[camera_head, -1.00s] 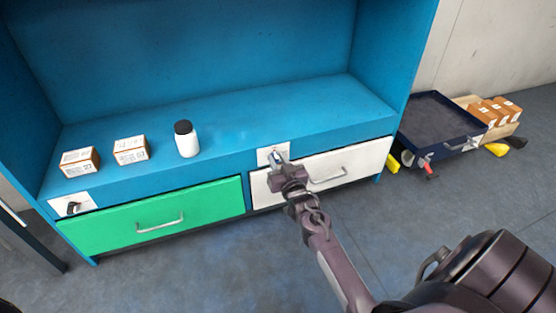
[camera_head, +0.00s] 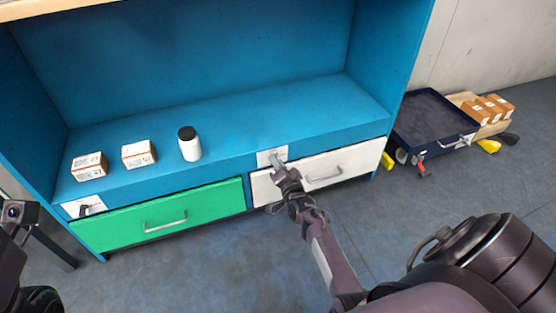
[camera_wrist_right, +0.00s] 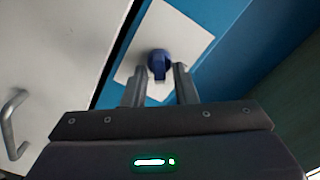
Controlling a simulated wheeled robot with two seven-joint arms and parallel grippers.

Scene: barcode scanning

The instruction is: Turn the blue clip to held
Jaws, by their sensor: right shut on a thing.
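The blue clip (camera_wrist_right: 159,62) is a small knob on a white square plate (camera_wrist_right: 190,38) in the right wrist view. In the head view this plate (camera_head: 264,158) sits at the top left of the white drawer, and the clip is hidden by my gripper. My right gripper (camera_head: 276,159) is at the plate. In the right wrist view its two fingers (camera_wrist_right: 162,86) stand on either side of the clip's lower tab, shut on it. Part of my left arm shows at the left edge of the head view; its fingers cannot be made out.
A green drawer (camera_head: 160,217) is on the left, with a dark knob (camera_head: 88,210) above it. The white drawer (camera_head: 318,174) is shut. Two boxes and a white bottle (camera_head: 190,146) stand on the blue shelf. A dark tray (camera_head: 432,120) lies at right.

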